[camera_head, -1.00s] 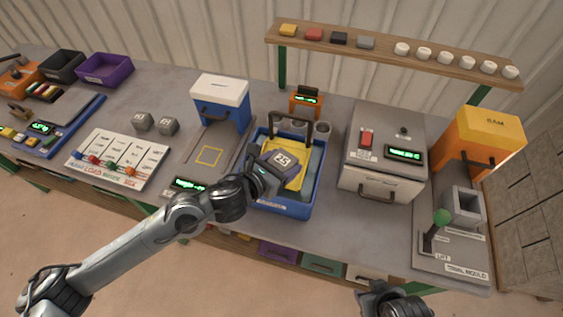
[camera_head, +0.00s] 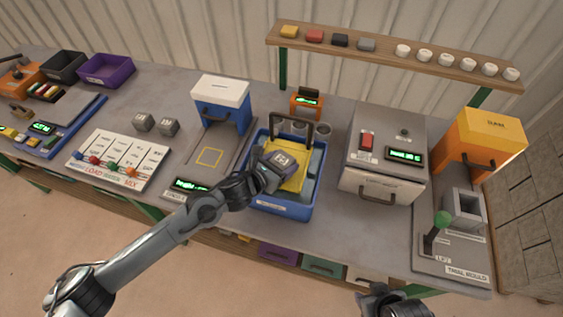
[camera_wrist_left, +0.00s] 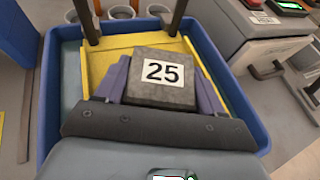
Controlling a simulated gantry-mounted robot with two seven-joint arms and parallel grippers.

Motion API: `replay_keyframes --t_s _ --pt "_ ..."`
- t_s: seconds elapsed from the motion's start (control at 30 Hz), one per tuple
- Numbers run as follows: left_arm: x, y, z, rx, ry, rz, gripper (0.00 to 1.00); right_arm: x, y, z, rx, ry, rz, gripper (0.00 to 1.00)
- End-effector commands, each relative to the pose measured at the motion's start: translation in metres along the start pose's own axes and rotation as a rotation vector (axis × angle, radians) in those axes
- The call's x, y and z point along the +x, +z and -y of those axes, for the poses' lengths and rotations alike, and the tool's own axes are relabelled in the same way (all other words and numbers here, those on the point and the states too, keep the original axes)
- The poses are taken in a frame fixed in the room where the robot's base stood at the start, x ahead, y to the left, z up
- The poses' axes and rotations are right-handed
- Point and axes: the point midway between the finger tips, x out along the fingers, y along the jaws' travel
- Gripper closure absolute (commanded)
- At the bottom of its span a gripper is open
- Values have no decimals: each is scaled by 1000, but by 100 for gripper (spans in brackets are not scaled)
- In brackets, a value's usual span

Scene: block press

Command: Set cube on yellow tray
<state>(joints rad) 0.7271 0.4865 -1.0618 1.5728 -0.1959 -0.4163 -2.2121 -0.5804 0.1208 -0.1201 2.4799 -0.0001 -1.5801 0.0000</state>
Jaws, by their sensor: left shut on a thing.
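The cube is dark grey with a white label reading 25. It shows in the head view (camera_head: 281,160) and in the wrist view (camera_wrist_left: 160,77). My left gripper (camera_head: 272,168) is shut on it, with a purple finger on each side in the wrist view. The yellow tray (camera_head: 297,180) lies inside a blue bin, behind and below the cube; it also shows in the wrist view (camera_wrist_left: 103,57). The cube is over the tray; I cannot tell whether it touches it. My right gripper (camera_head: 376,297) is at the bottom edge; its fingers are unclear.
Two grey cubes (camera_head: 155,124) stand to the left. A grey press machine (camera_head: 384,150) stands to the right, and a blue-and-white machine (camera_head: 221,103) behind left.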

Motion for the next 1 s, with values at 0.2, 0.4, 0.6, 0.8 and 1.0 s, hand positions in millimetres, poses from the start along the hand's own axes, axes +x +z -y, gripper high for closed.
replay_keyframes --t_s 0.2,0.4,0.6,0.8,1.0 --pt "0 2 0 0 0 4 84 1 0 0 0 0 0 57" --pt "1 -2 0 0 0 0 23 4 1 0 0 0 1 57" --pt "1 -2 0 0 0 0 6 3 1 0 0 0 1 57" --pt "0 -2 0 0 0 0 6 3 1 0 0 0 1 57" --pt "-9 0 -1 1 0 0 6 -1 0 0 0 0 -1 57"
